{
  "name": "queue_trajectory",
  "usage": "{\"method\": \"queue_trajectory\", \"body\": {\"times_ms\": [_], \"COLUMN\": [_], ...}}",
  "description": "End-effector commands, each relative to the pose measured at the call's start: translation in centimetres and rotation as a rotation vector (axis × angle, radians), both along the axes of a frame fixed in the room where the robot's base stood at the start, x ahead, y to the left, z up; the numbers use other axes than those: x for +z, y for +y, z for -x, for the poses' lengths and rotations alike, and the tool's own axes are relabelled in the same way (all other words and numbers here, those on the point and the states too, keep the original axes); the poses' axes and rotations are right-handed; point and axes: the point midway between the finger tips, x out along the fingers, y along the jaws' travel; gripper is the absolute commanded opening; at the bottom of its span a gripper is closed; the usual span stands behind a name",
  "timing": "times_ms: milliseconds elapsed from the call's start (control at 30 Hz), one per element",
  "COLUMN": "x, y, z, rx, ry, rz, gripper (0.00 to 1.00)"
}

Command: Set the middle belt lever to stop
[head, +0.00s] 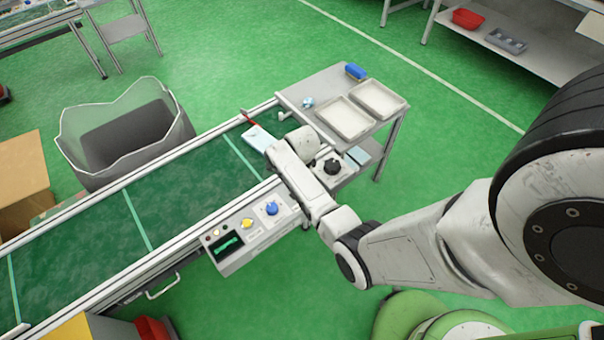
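The belt's control panel (255,232) is on the near side of the green conveyor belt. It carries a yellow knob (247,224), a blue knob (271,208) and, farther right beyond my arm, a black knob (332,166). I cannot tell which is the middle belt lever, or read the labels or settings. My gripper (272,143) is above the right end of the belt, beyond the blue knob and apart from it. A flat pale piece (258,138) shows at its tip, with a thin red piece beside it. The finger opening is not clear. My forearm hides the panel between the blue and black knobs.
A grey table (316,82) with two pale trays, a blue item and a small light-blue item stands at the belt's right end. A lined bin (125,130) is behind the belt. A cardboard box (25,180) is at left. Green floor is open at the upper middle.

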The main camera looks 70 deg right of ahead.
Motion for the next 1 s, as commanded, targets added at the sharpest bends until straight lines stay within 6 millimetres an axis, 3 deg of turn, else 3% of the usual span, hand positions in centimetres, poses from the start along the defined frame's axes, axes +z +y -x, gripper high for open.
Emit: {"method": "queue_trajectory", "body": {"times_ms": [467, 500, 700, 1000], "x": [-0.17, -0.17, -0.13, 0.10], "y": [0.54, 0.54, 0.41, 0.32], "z": [-0.29, -0.29, -0.22, -0.17], "rx": [0.006, 0.006, 0.004, 0.003], "ry": [-0.002, -0.002, -0.001, -0.002], "rz": [-0.009, -0.009, -0.006, -0.004], "gripper": [0.00, 0.33, 0.53, 0.54]}}
